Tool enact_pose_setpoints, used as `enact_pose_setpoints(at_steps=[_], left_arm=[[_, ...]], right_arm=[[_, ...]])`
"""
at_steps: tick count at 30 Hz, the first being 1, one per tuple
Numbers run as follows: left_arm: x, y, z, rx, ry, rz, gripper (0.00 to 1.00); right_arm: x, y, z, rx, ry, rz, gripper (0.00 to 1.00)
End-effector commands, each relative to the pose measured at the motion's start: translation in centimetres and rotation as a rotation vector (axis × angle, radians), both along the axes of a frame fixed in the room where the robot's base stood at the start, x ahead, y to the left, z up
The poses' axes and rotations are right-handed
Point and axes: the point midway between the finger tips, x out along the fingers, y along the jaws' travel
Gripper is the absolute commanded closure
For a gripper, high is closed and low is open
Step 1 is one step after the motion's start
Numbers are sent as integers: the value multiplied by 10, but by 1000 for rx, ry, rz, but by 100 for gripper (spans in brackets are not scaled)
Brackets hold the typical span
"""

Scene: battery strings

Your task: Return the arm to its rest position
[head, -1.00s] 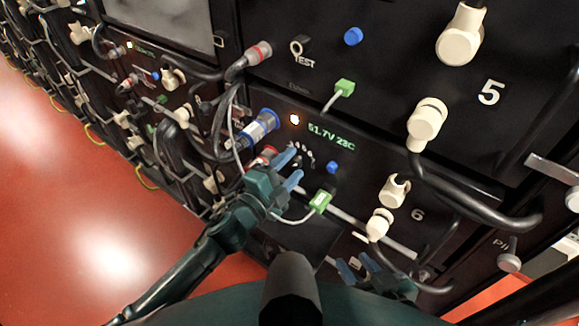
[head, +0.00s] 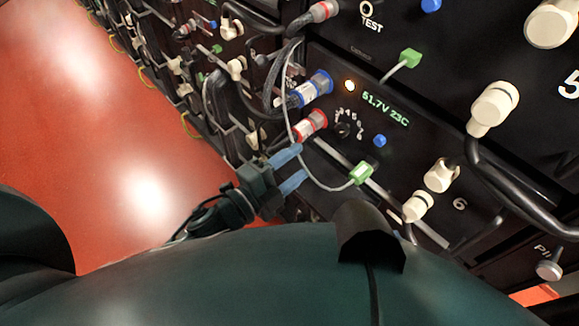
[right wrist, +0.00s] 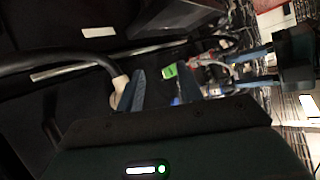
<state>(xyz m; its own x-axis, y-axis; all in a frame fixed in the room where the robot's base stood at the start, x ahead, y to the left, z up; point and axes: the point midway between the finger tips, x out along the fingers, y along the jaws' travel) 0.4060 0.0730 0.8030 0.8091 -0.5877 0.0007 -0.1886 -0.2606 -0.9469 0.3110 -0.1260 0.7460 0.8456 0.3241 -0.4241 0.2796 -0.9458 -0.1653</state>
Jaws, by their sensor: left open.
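My left gripper (head: 302,162) is open, its two blue fingers apart with nothing seen between them. It is in front of the rack, just below the red-ringed connector (head: 311,125) of unit 6 in the head view. The blue-ringed connector (head: 312,88) sits above that. My left gripper also shows at the right of the right wrist view (right wrist: 258,68). My right gripper (right wrist: 159,70) has its two blue fingers apart and appears empty; it is out of the head view. A cream plug and a green tag show beyond its fingers.
Unit 6 has a lit display (head: 385,107), a dial (head: 343,130), a green tag (head: 361,173) on a thin grey cable, and cream plugs (head: 441,175). Thick black cables (head: 510,205) loop out at the right. The red floor (head: 110,120) at the left is clear.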

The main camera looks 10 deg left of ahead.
Motion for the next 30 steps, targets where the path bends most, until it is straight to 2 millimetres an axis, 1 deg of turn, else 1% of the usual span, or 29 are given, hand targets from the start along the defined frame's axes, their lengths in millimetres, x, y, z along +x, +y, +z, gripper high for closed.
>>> enact_pose_setpoints(at_steps=[1, 5, 21, 23, 26, 28, 30], left_arm=[[-4, 2, 0, 0, 1, 0, 50], [-8, 6, 0, 1, 1, 0, 50], [-8, 6, 2, 0, 0, 0, 50], [-8, 6, 9, 0, 0, 0, 50], [-8, 5, 32, -1, -1, -1, 50], [-8, 5, 54, -1, -1, -1, 50], [-8, 5, 78, 0, 0, -1, 50]], right_arm=[[0, 0, 1, 1, -4, -1, 64], [0, 0, 3, 1, -9, -2, 64], [-1, -1, 3, 0, -3, -2, 64], [-1, -1, 9, -3, -1, -2, 64], [-3, -3, 26, -24, 8, 0, 64], [-4, -5, 30, -61, 36, 7, 64], [-4, -7, 40, -97, 53, 16, 64]])
